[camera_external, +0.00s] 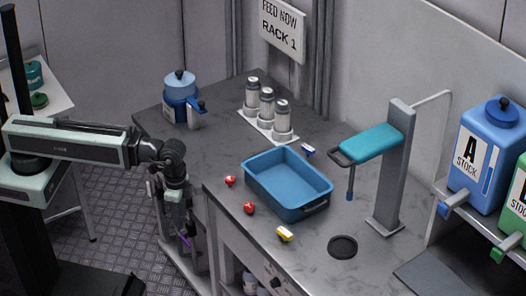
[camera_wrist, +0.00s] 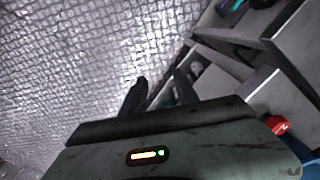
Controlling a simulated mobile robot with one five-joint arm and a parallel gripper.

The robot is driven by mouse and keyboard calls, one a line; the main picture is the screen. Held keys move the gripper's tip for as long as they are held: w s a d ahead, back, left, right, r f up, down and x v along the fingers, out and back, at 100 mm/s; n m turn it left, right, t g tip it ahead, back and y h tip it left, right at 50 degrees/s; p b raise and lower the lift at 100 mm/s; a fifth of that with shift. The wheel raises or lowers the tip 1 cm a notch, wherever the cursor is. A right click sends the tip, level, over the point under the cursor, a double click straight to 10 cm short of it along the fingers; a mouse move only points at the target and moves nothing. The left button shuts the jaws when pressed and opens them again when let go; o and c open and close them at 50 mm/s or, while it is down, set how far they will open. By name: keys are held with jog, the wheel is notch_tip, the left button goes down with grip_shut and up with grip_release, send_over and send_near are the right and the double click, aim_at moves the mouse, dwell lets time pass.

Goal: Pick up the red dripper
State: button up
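Two small red pieces with white marks lie on the dark counter (camera_external: 215,150) in the external view. One red piece (camera_external: 230,181) is left of the blue tray, and the other (camera_external: 249,208) is nearer the counter's front edge. I cannot tell which is the red dripper. A red piece (camera_wrist: 278,126) also shows at the right of the wrist view, partly cut off by my gripper body. My gripper (camera_wrist: 160,88) points down beside the counter, left of the red pieces and apart from them. Its two dark fingers are spread, with nothing seen between them.
A blue tray (camera_external: 262,187) stands mid-counter. A yellow piece (camera_external: 285,234) and a blue piece (camera_external: 308,151) lie near it. A teal-topped stand (camera_external: 388,190), a blue jug (camera_external: 180,105) and several shakers (camera_external: 266,105) stand around. The counter's left front edge is close to my gripper.

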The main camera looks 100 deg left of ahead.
jog(key=o, duration=0.4)
